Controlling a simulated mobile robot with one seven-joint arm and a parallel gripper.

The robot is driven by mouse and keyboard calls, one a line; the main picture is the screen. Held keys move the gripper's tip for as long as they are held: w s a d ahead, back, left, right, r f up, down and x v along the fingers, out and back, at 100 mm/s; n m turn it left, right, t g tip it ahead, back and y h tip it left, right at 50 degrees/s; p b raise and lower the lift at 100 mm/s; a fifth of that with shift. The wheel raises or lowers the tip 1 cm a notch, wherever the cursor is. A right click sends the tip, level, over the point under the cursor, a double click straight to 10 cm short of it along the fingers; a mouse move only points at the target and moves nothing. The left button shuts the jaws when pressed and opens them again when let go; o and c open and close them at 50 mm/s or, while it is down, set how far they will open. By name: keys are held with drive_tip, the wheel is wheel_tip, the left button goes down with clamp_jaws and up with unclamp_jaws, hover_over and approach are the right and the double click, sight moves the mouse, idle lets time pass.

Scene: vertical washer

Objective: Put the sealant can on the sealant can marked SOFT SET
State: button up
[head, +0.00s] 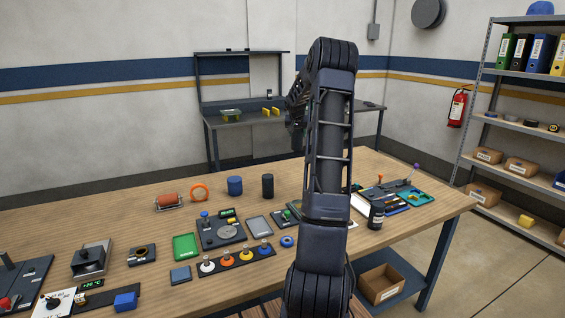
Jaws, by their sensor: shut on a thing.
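My arm stands upright in the middle of the head view, and a dark wrist part shows at its left edge. My gripper's fingers are hidden behind the arm, and so is anything they hold. A black can with a pale label (376,216) stands upright on the table, just right of my arm; its lettering is too small to read. A plain black can (267,186) and a blue can (235,186) stand upright and apart, left of my arm. I cannot tell which can is marked SOFT SET.
The wooden table (110,212) carries a green tray (186,247), a strip of coloured knobs (236,261) and an orange ring (200,192). Tools and a teal tray (415,198) lie at right. The table's back left is clear. A grey bench (230,119) stands behind.

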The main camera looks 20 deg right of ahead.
drive_tip(key=s+a+r+n, duration=0.1)
drive_tip(key=s+a+r, duration=0.1)
drive_tip(key=a+r, duration=0.5)
drive_tip(key=s+a+r, duration=0.2)
drive_tip(key=a+r, duration=0.1)
drive_tip(key=a, duration=0.8)
drive_tip(key=shift+y, duration=0.3)
wheel_tip(320, 180, down, 20)
drive_tip(key=shift+w+r, duration=0.1)
drive_tip(key=shift+r, duration=0.15)
drive_tip(key=shift+f, duration=0.1)
drive_tip(key=o, duration=1.3)
